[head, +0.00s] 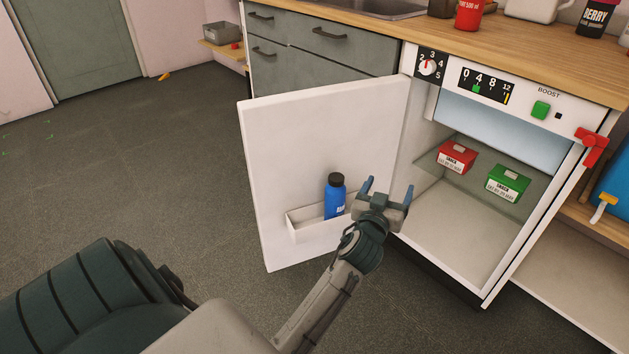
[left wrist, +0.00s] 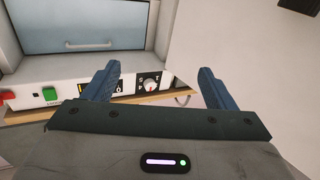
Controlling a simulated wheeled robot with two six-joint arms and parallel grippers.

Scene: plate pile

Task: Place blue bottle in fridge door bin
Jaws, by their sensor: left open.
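The blue bottle (head: 335,198) with a black cap stands upright in the white door bin (head: 306,236) on the inside of the open fridge door (head: 325,135). My left gripper (head: 388,188) is open and empty, just right of the bottle and apart from it, in front of the door's hinge side. In the left wrist view its two blue fingers (left wrist: 157,85) are spread with nothing between them. The bottle does not show in the left wrist view. My right gripper is in neither view.
The open fridge (head: 450,220) holds a red box (head: 457,156) and a green box (head: 508,182) on its glass shelf. A wooden counter (head: 400,30) runs above, with a sink (head: 372,8).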

